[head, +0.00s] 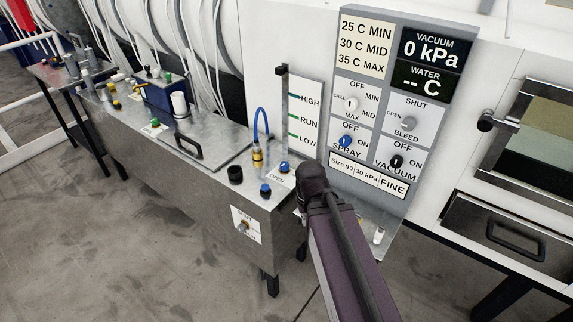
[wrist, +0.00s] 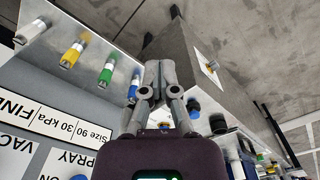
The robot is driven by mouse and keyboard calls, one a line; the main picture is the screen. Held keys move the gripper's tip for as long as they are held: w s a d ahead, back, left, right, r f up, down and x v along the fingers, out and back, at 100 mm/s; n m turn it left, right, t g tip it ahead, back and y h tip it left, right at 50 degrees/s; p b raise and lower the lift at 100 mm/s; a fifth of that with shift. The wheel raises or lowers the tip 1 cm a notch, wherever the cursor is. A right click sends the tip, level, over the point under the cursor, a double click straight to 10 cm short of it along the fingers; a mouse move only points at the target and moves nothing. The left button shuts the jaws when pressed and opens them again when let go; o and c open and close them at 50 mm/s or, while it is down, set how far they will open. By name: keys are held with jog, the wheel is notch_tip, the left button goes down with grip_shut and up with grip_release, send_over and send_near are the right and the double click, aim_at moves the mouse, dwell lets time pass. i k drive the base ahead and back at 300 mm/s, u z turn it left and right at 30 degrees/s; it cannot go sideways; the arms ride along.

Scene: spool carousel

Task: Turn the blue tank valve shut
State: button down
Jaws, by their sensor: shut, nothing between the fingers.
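Two blue knobs stand on the metal tank's top near its right end in the head view. One blue knob (head: 284,168) is beside a white label reading OPEN (head: 277,178). The other blue knob (head: 265,190) is nearer the front edge. I cannot tell for sure which is the tank valve. In the head view my arm hides the fingers.
The tank (head: 200,185) also carries a black knob (head: 235,174), a brass fitting with a blue hose (head: 257,158) and a front valve plate (head: 246,224). The control panel (head: 378,105) rises behind.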

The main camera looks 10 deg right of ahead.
aim_at(284, 166)
jog(key=k, duration=1.35)
jog(key=z, duration=0.4)
jog(key=i, duration=1.8)
jog(key=u, duration=0.65)
